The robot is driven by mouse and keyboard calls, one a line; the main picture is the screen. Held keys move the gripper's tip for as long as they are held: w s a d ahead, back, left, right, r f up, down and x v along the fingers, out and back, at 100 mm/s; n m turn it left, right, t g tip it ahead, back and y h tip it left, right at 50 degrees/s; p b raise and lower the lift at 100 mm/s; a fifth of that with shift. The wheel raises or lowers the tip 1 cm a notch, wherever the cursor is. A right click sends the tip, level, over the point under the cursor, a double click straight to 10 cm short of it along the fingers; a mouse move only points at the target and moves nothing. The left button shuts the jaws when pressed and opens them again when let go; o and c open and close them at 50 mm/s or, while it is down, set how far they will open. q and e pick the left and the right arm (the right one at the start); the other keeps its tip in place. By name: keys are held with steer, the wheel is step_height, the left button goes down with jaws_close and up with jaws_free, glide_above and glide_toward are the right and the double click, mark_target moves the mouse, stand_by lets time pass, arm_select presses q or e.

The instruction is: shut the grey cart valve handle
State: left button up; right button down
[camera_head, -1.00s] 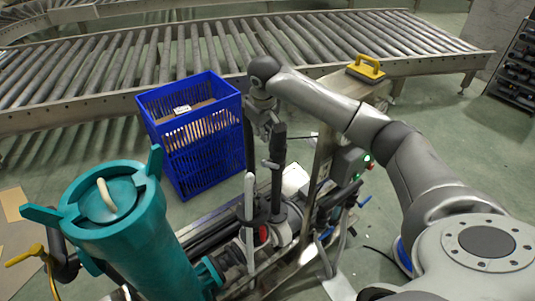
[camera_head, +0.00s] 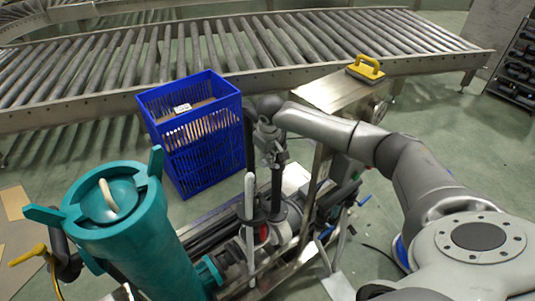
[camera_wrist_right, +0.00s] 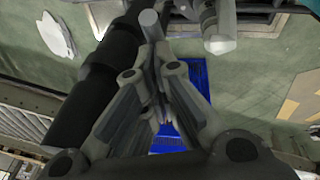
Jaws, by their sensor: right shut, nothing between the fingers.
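The grey cart (camera_head: 262,278) stands in the lower middle of the head view, with black pipes and a light grey upright lever (camera_head: 249,215). A black upright pipe (camera_head: 277,188) rises beside it, to the right. My right gripper (camera_head: 278,158) is at the top of this pipe, shut and empty. In the right wrist view its fingers (camera_wrist_right: 160,85) are together, close to a short grey stub (camera_wrist_right: 150,20); contact is unclear. A second grey rod end (camera_wrist_right: 219,42) is to the right. I cannot tell which grey part is the valve handle. My left gripper is out of view.
A blue crate (camera_head: 201,158) stands behind the cart, before the roller conveyor (camera_head: 220,45). A teal vessel (camera_head: 140,235) and a yellow lever (camera_head: 27,255) are at the left. A yellow-handled tool (camera_head: 366,68) lies on a metal cabinet (camera_head: 330,92). Green floor is open at the right.

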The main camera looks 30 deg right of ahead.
steer(key=shift+s, duration=0.1)
steer(key=shift+s+t+p, duration=0.1)
steer(key=shift+t+p, duration=0.2)
steer(key=shift+p, duration=0.05)
